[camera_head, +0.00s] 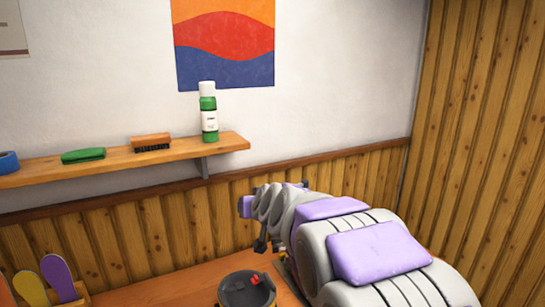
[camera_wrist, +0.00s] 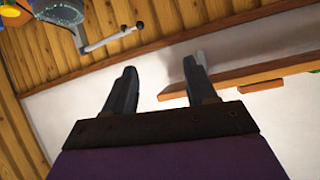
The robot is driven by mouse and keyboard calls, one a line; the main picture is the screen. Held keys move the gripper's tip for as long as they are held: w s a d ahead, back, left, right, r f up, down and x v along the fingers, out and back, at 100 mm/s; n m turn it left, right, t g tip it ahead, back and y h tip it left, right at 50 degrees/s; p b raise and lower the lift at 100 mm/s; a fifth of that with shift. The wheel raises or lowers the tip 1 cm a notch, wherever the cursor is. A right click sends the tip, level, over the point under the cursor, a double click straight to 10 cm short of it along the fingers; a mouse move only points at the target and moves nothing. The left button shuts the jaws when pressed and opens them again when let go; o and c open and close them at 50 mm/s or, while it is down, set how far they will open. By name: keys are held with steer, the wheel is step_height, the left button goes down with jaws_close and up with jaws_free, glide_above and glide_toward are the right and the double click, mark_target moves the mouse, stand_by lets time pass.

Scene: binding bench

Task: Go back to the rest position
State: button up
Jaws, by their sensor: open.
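My gripper (camera_wrist: 160,67) is open in the wrist view, with its two dark fingers apart and nothing between them. The pale wall and the wooden shelf (camera_wrist: 245,75) lie beyond the fingers. In the head view my arm with lavender panels reaches from the lower right toward the middle, above the bench (camera_head: 180,283). The fingers are hard to make out there.
The wall shelf (camera_head: 225,143) carries a green bottle (camera_head: 209,120), an orange-backed brush (camera_head: 150,142), a green item (camera_head: 83,156) and blue tape (camera_head: 8,162). A dark round container (camera_head: 238,297) stands on the bench beside my arm. Coloured paddle-shaped pieces (camera_head: 58,277) stand at lower left.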

steer(key=s+d+f+m+g+h, duration=0.1)
steer(key=s+d+f+g, duration=0.3)
steer(key=s, duration=1.2)
steer(key=s+d+f+g+h+b, duration=0.1)
steer(key=s+d+f+g, duration=0.3)
steer(key=s, duration=1.2)
steer(key=s+d+f+m+g+h+b, duration=0.1)
steer(key=s+d+f+g, duration=0.4)
steer(key=s+d+f, duration=0.5)
steer(key=s+d+h, duration=0.1)
steer(key=s, duration=0.5)
steer(key=shift+s+m, duration=0.3)
steer(key=shift+s, duration=0.05)
